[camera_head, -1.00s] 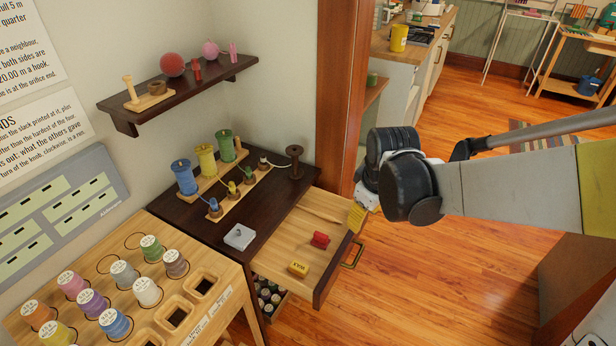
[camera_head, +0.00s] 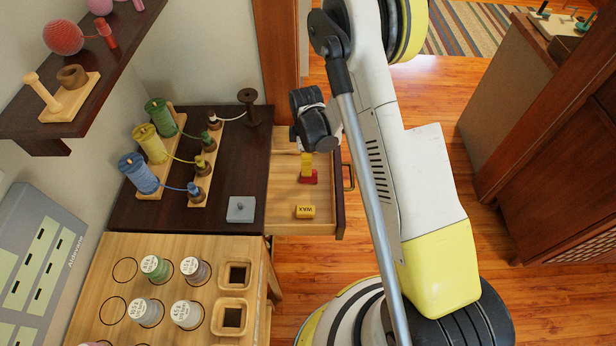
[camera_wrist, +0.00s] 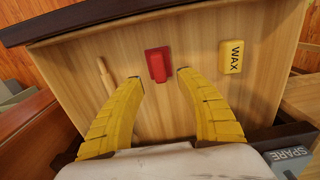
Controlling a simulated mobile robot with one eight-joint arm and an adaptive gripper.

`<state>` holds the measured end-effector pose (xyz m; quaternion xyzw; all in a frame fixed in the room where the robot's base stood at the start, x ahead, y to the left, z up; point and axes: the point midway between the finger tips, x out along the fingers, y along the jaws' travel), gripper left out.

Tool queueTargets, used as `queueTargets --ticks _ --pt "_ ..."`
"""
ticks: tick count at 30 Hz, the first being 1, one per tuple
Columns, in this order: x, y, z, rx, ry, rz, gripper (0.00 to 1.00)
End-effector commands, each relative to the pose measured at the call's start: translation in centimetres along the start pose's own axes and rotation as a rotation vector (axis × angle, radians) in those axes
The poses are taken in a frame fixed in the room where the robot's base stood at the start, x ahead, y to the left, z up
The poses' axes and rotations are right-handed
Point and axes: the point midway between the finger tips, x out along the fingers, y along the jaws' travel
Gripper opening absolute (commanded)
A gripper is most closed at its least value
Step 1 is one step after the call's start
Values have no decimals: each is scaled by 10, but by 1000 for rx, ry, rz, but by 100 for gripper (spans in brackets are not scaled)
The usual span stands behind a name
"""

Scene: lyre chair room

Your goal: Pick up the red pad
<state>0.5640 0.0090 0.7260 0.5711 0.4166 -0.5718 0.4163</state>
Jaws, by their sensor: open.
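The red pad (camera_head: 313,177) lies on the floor of the open wooden drawer (camera_head: 285,222). In the wrist view the red pad (camera_wrist: 158,65) lies just beyond the gap between my fingertips, with a raised part on top. My gripper (camera_head: 306,170) points down over the drawer, its yellow fingers above the pad and partly covering it in the head view. In the wrist view my gripper (camera_wrist: 159,76) has its fingers spread, one toward each side of the pad, with nothing between them.
A yellow wax block (camera_head: 305,212) lies in the drawer right of the pad in the wrist view (camera_wrist: 231,57). A thin wooden stick (camera_wrist: 105,77) lies on the other side. Drawer walls surround them. A grey block (camera_head: 241,209) and thread spools (camera_head: 150,143) stand on the dark cabinet top.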

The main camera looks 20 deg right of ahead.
Motion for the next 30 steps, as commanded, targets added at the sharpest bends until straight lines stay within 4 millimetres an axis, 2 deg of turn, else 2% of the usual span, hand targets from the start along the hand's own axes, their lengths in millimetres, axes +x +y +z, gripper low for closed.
queueTargets --ticks 5,12,20,23,24,25,30 --pt "16 0 -1 0 0 0 43" --pt "54 1 -3 1 0 0 43" --pt "58 1 -3 1 0 0 43" --pt "57 1 -3 1 0 0 18" --pt "57 1 -3 1 0 0 5" --pt "57 1 -3 1 0 0 0" --pt "57 1 -3 1 0 0 0"
